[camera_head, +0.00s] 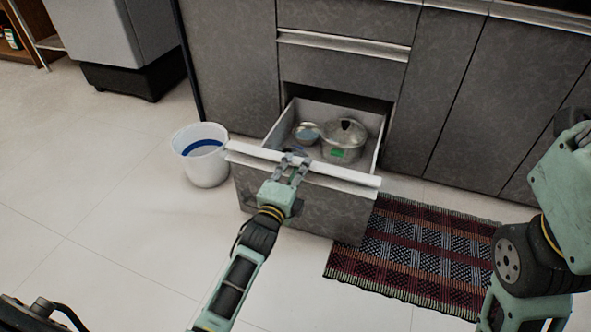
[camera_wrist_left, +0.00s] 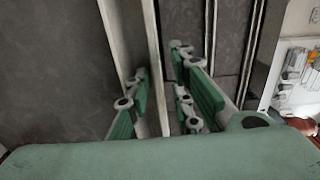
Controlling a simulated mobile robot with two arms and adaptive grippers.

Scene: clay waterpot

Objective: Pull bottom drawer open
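The bottom drawer (camera_head: 300,207) is pulled out from the grey cabinet. Its patterned front has a long white handle rail (camera_head: 340,174) along the top; the rail also shows in the left wrist view (camera_wrist_left: 153,60). My left gripper (camera_head: 291,164) is at the rail, left of its middle. In the left wrist view its green-padded fingers (camera_wrist_left: 160,92) stand apart, one on each side of the rail, with a gap visible. Firm contact cannot be told. My right arm shows at the right edge of the head view; its gripper is out of view.
Inside the drawer are a lidded pot (camera_head: 343,142) and a smaller pot (camera_head: 306,133). A white bucket (camera_head: 205,165) stands left of the drawer. A woven rug (camera_head: 415,255) lies to the right.

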